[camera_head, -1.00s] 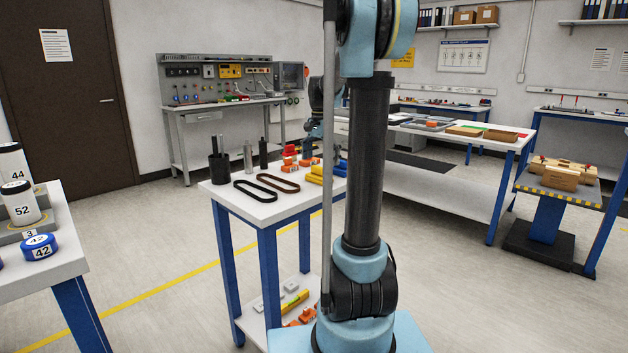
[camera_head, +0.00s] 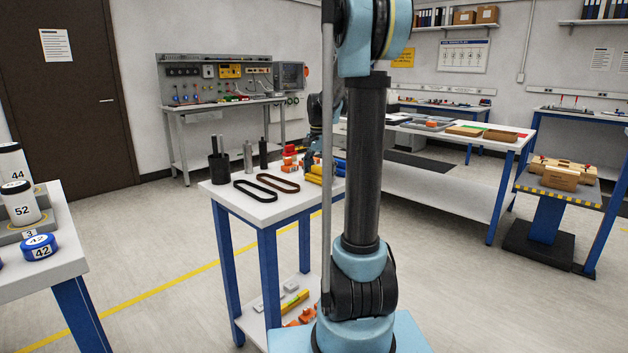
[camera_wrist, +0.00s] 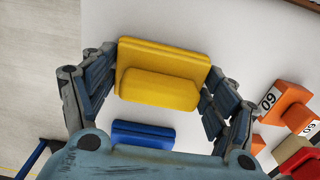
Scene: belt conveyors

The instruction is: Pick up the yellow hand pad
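The yellow hand pad (camera_wrist: 160,88) lies on the white tabletop in the wrist view, a wide slab with a raised narrower block on it. My gripper (camera_wrist: 163,66) is over it, with one finger beside its left end and one beside its right end. The fingers are spread and very close to the pad's ends; I cannot tell whether they touch. In the head view my gripper (camera_head: 312,160) is low over the back right of the small table, and my arm partly hides the yellow pieces (camera_head: 315,173) there.
A blue pad (camera_wrist: 142,134) lies just below the yellow one in the wrist view. Orange labelled blocks (camera_wrist: 286,104) and a red piece (camera_wrist: 300,163) sit to the right. On the small table (camera_head: 225,196), two belts (camera_head: 254,190) lie in front and a dark cup (camera_head: 219,167) stands left.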

